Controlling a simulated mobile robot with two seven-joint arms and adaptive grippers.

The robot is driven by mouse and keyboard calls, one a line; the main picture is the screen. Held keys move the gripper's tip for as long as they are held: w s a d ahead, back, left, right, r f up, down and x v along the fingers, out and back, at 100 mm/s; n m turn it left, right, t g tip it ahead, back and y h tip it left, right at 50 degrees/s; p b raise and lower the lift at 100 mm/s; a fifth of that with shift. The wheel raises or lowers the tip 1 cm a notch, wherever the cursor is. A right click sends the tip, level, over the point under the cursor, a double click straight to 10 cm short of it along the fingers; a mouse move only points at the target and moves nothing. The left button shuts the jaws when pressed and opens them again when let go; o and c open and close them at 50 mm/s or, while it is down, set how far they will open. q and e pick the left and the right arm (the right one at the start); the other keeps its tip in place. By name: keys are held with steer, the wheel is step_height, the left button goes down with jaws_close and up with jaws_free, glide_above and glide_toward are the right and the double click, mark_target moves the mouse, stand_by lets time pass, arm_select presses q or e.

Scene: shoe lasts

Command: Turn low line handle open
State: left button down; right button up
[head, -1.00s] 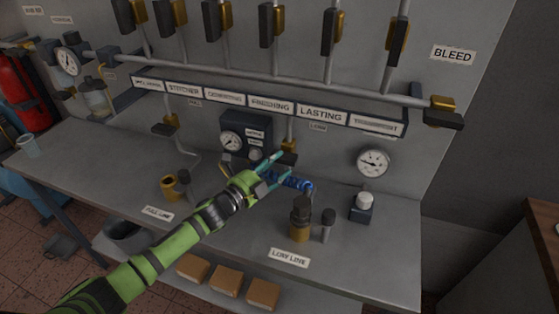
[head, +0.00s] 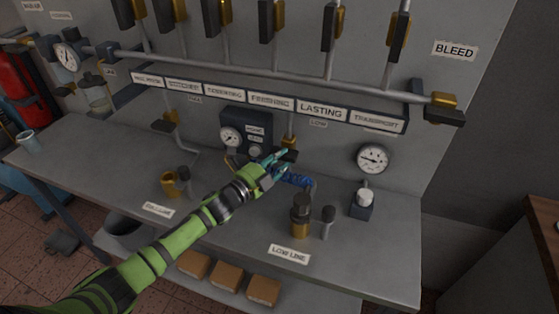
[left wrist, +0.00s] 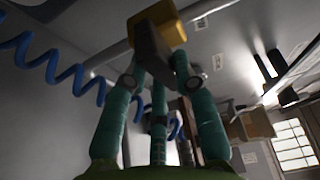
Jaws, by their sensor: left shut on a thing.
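The low line valve has a brass body (head: 290,142) on a pipe below the small LOW label (head: 318,124). Its dark handle (head: 289,154) sits just below the brass and is partly hidden by my fingers. My left gripper (head: 280,158) is at the handle and shut on it. In the left wrist view, the teal fingers (left wrist: 158,75) close around the dark handle (left wrist: 150,45), with the brass valve body (left wrist: 163,18) just beyond. My right gripper is not in view.
A blue coiled hose (head: 296,179) hangs close beside the gripper. A brass fitting (head: 301,218) and a dark-capped post (head: 327,222) stand on the bench behind the LOW LINE label (head: 289,253). A gauge box (head: 238,135) is left of the valve.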

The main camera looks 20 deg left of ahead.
arm_select(q)
steer(key=n+t+b, duration=0.1)
steer(key=n+b, duration=0.1)
steer(key=n, duration=0.1)
steer(key=n+t+b, duration=0.1)
steer(key=n+b, duration=0.1)
steer(key=n, duration=0.1)
steer(key=n+t+b, duration=0.1)
steer(key=n+b, duration=0.2)
steer(key=shift+d+f+t+y, duration=0.25)
steer(key=shift+f+t+y, duration=0.05)
steer(key=shift+f+y, duration=0.1)
steer(key=shift+d+r+n+t+y+b, duration=0.1)
steer(key=shift+n+t+y+b, duration=0.25)
steer(key=shift+n+y, duration=1.25)
steer(key=shift+d+r+n+t+y+b, duration=0.15)
steer(key=shift+n+t+y+b, duration=0.25)
steer(key=shift+n, duration=2.4)
steer(key=shift+r+n+t+y+b, duration=0.1)
steer(key=shift+n+t+y+b, duration=0.25)
steer(key=shift+n+y, duration=1.2)
steer(key=shift+n+h, duration=0.65)
steer(key=shift+n, duration=0.2)
steer(key=c, duration=1)
jaws_free()
